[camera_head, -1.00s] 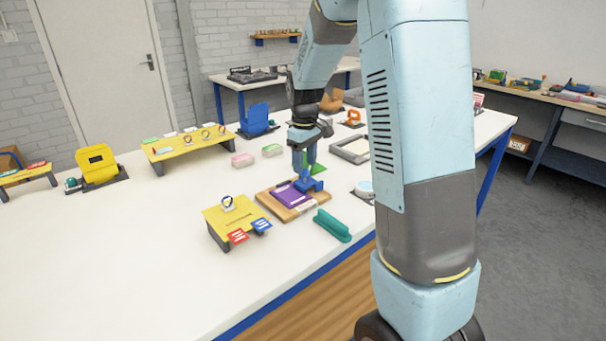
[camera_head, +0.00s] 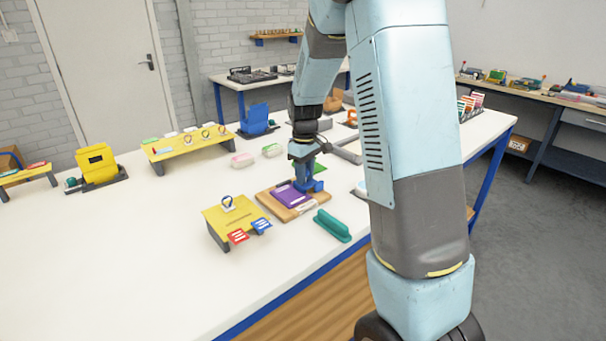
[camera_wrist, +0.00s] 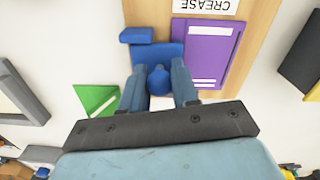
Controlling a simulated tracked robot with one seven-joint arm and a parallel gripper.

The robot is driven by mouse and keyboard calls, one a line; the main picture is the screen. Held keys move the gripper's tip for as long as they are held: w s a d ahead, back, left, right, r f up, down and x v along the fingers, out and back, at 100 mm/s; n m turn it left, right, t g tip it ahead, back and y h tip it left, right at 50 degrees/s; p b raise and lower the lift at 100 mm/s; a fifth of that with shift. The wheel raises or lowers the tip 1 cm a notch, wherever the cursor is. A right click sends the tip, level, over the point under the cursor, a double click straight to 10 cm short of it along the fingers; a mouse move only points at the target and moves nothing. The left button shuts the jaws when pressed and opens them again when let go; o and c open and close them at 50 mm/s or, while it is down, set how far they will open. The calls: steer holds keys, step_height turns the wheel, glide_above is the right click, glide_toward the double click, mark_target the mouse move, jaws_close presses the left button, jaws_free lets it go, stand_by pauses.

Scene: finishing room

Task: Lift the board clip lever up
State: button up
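The board (camera_head: 270,203) is a wooden clipboard flat on the white table, holding a purple sheet (camera_head: 290,197) with a white label reading CREASE in the wrist view (camera_wrist: 210,5). Its blue clip is at the far right end, with a blue lever (camera_head: 319,184) whose rounded knob shows in the wrist view (camera_wrist: 158,79). My gripper (camera_head: 304,170) points down over the clip. In the wrist view, my blue-grey fingers (camera_wrist: 158,72) stand on both sides of the knob and appear closed against it. The lower lever is partly hidden by my fingers.
A yellow stand (camera_head: 232,220) with red and blue tags is left of the board. A teal handled block (camera_head: 332,226) lies in front of it. A green piece (camera_wrist: 96,98) and a grey frame (camera_head: 347,152) are nearby. The table's front left is clear.

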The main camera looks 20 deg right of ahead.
jaws_close()
steer(key=shift+a, duration=0.3)
steer(key=shift+d, duration=0.2)
